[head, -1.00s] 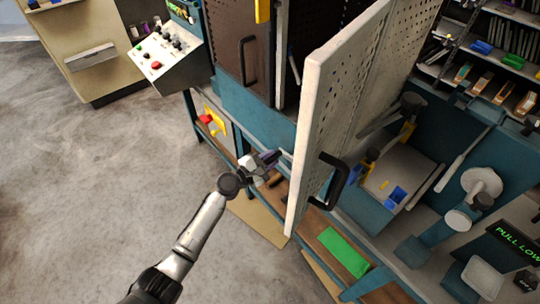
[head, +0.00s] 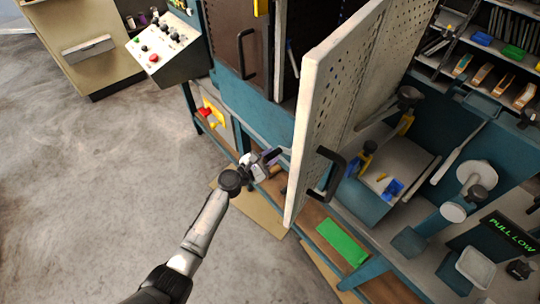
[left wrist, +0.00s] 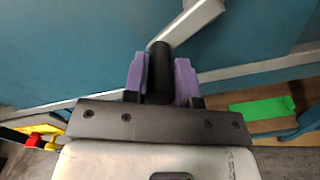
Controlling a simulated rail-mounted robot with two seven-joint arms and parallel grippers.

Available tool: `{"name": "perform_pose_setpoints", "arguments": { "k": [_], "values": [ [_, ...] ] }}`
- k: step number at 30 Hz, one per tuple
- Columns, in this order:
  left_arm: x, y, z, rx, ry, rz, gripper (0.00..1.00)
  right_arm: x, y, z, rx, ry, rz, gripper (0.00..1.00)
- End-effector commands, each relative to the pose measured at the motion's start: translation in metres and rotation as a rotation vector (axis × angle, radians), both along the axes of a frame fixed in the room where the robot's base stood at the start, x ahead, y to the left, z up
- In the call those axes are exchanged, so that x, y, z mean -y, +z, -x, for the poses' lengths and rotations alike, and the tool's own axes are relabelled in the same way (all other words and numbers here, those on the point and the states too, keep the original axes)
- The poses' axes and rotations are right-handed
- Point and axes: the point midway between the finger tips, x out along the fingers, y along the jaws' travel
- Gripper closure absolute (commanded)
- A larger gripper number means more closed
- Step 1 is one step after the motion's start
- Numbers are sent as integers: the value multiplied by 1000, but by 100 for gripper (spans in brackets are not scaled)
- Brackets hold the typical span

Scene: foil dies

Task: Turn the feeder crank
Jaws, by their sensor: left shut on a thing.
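The feeder crank shows in the left wrist view as a pale grey arm (left wrist: 194,22) with a black cylindrical handle (left wrist: 159,72). It stands in front of a teal machine panel. My left gripper (left wrist: 161,80) is shut on the black handle, with one purple-padded finger on each side of it. In the head view my left gripper (head: 268,161) is at the machine's lower front, just left of the open perforated door (head: 310,115). The crank is mostly hidden there by the gripper and the door. My right gripper is not in view.
The open door with its black pull handle (head: 331,172) stands close to the right of my left gripper. A control box (head: 162,47) is at upper left. A green sheet (head: 342,243) lies on the low shelf. The floor at left is clear.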

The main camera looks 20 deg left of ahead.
Motion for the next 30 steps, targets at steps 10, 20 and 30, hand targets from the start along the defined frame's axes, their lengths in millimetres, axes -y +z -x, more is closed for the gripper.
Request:
{"name": "perform_pose_setpoints", "arguments": {
  "k": [10, 20, 30],
  "values": [
    [0, -1, 0, 0, 0, -2, 61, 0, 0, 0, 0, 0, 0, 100],
    [0, 0, 0, 1, 0, -2, 49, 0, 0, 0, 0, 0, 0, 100],
    [-18, 1, 35, -2, 1, -3, 49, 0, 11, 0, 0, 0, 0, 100]
  ]
}}
